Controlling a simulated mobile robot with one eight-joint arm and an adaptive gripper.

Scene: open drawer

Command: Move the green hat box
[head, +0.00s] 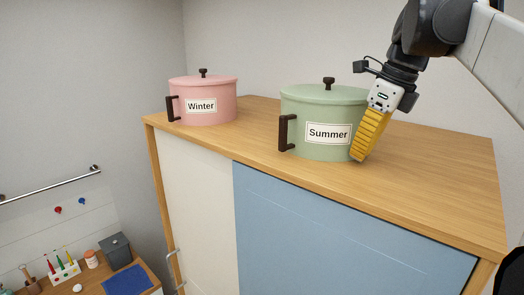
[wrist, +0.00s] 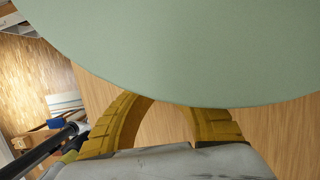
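The green hat box (head: 300,120) is round, lidded and labelled "Summer". It stands upright on the wooden cabinet top, with a dark knob on its lid and a dark handle at its left. My gripper (head: 359,157) points down against its right side, yellow fingers low by the wall. In the wrist view the green lid (wrist: 190,45) covers the top and hides the fingertips. The two yellow fingers curve toward each other with a gap between them. Whether they hold a handle on that side is hidden.
A pink box (head: 215,112) labelled "Winter" stands to the left on the cabinet top (head: 430,165), apart from the green one. Bare wood lies between them and to the right. The cabinet front has a cream and a blue door (head: 330,230). A low desk (head: 65,285) stands lower left.

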